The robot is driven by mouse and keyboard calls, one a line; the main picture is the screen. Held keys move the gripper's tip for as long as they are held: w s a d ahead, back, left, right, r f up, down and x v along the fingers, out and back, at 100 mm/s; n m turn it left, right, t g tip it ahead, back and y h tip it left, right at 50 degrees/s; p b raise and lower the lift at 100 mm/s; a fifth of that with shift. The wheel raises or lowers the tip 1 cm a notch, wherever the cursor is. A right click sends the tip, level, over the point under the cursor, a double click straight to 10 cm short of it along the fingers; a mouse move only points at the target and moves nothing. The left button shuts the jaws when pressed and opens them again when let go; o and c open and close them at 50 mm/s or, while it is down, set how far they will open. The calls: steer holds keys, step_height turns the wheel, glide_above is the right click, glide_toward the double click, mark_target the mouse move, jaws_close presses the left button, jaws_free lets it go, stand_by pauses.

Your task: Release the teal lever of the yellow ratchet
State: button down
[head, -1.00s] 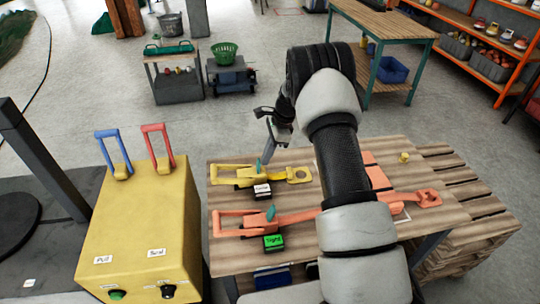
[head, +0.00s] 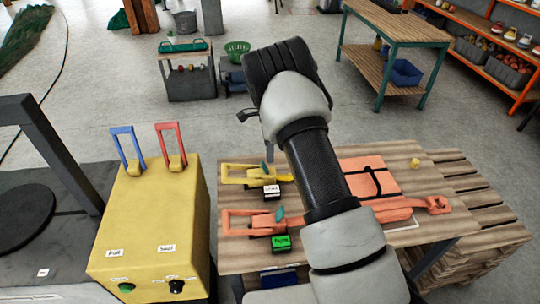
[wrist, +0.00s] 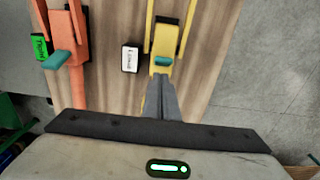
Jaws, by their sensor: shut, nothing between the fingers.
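The yellow ratchet (head: 240,180) lies on the wooden table, its right end hidden behind my arm in the head view. Its teal lever (wrist: 163,61) stands on the yellow body in the wrist view and shows small in the head view (head: 265,167). A white tag (wrist: 130,59) sits beside this ratchet. My gripper (wrist: 157,80) is shut and empty, its fingertips over the yellow ratchet just short of the teal lever in the wrist view. I cannot tell whether they touch. In the head view my arm hides most of the gripper.
An orange ratchet (head: 240,221) with its own teal lever (wrist: 56,60) and a green tag (head: 281,242) lies parallel, nearer in the head view. A yellow box (head: 145,225) with blue and red handles stands left of the table (head: 440,240). An orange folded piece (head: 375,175) lies right.

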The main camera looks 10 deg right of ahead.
steer(key=shift+r, duration=0.25)
step_height(320, 180, up, 17)
steer(key=shift+r+b, duration=0.15)
steer(key=shift+b, duration=0.15)
stand_by(0.3)
steer(key=s+d+r+n+t+y, duration=0.1)
steer(key=s+d+r+n+t, duration=0.2)
steer(key=s+r+n, duration=1.05)
steer(key=s+d+r+n+t+h+p, duration=0.1)
steer(key=s+n, duration=0.3)
steer(key=s, duration=1.8)
steer(key=shift+s+t, duration=0.4)
steer(key=shift+t, duration=0.4)
